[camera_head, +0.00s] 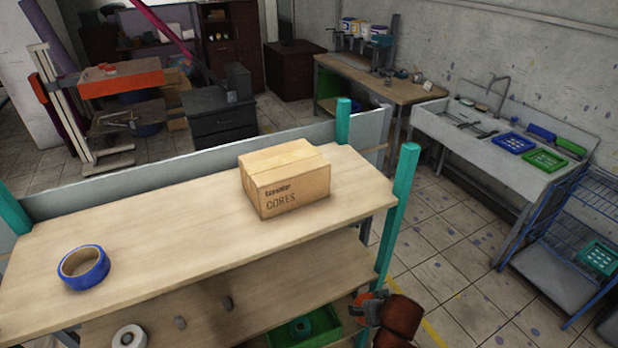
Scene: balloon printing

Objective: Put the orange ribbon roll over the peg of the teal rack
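The teal rack (400,205) has teal corner posts, a wooden top and a lower wooden shelf. An orange piece, which looks like the orange ribbon roll (362,299), shows at the rack's front right, mostly covered by my dark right gripper (371,311). The gripper appears shut on it, right of the pegs and apart from them. My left gripper is out of view.
A cardboard box (290,180) and a blue tape roll (84,267) lie on the rack's top. A green crate (305,330) stands low at the right. A sink counter (450,135) and a blue wire cart (575,225) are further right. Tiled floor lies between.

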